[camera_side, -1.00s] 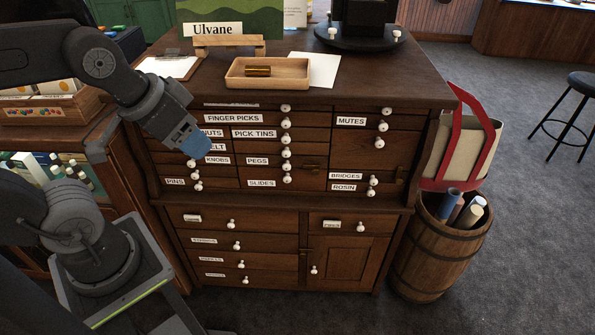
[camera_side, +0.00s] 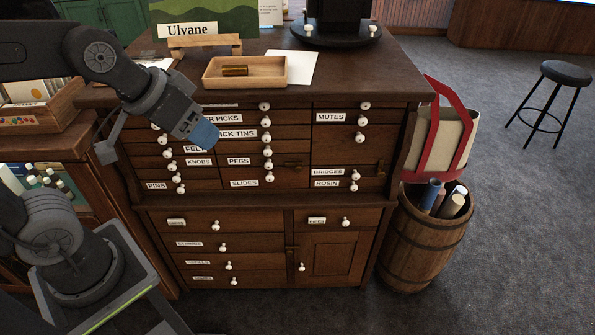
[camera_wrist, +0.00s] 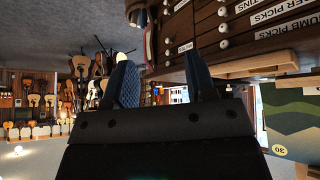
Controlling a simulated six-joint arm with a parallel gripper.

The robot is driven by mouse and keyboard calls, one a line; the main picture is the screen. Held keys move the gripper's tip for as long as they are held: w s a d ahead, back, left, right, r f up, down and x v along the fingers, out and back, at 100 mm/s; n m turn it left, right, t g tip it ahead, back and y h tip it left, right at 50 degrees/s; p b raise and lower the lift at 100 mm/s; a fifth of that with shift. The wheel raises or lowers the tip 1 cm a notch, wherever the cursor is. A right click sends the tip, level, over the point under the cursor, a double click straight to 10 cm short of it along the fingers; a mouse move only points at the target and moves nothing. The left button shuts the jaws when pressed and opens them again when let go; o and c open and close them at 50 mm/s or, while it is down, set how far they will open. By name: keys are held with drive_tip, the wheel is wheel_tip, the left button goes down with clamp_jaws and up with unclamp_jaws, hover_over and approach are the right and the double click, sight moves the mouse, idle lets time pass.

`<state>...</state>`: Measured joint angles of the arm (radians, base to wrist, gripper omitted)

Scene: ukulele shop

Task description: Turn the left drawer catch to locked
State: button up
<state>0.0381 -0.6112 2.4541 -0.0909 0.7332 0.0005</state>
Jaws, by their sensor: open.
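The wooden drawer cabinet (camera_side: 220,200) fills the middle of the side view. A small dark brass catch (camera_side: 293,163) sits right of the PEGS drawer; whether it is turned to locked is too small to tell. A second brass catch (camera_side: 381,179) is at the right, beside the BRIDGES drawer. My gripper (camera_side: 205,134), with blue fingers, is in front of the upper left drawers, partly covering the PICK TINS and FELT labels. It is left of and higher than both catches in the picture. In the wrist view the fingers stand apart with nothing between them (camera_wrist: 158,68).
A wooden tray (camera_side: 215,82) with a brass cylinder (camera_side: 235,70) lies on the cabinet top. White knobs (camera_side: 267,138) stick out from the drawer fronts. A barrel (camera_side: 425,245) with rolled tubes and a red-handled bag (camera_side: 443,135) stand at the right.

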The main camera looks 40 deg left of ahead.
drive_tip(key=w+d+f+n+t+h, duration=0.1)
drive_tip(key=w+d, duration=0.2)
drive_tip(key=w, duration=0.5)
drive_tip(key=w+d+f+n+t, duration=0.1)
drive_tip(key=w+d, duration=0.2)
drive_tip(key=w, duration=0.4)
drive_tip(key=w+d+f+n+t+y, duration=0.2)
drive_tip(key=w+f+n+t, duration=0.15)
drive_tip(key=w+f, duration=0.6)
drive_tip(key=n+y, duration=0.3)
drive_tip(key=y, duration=1)
approach(298, 170)
drive_tip(key=shift+t, duration=0.35)
drive_tip(key=x, duration=0.9)
drive_tip(key=shift+s+f, duration=0.1)
drive_tip(key=shift+f, duration=0.15)
drive_tip(key=shift+c, duration=0.2)
drive_tip(key=c, duration=0.9)
drive_tip(key=shift+o, duration=0.2)
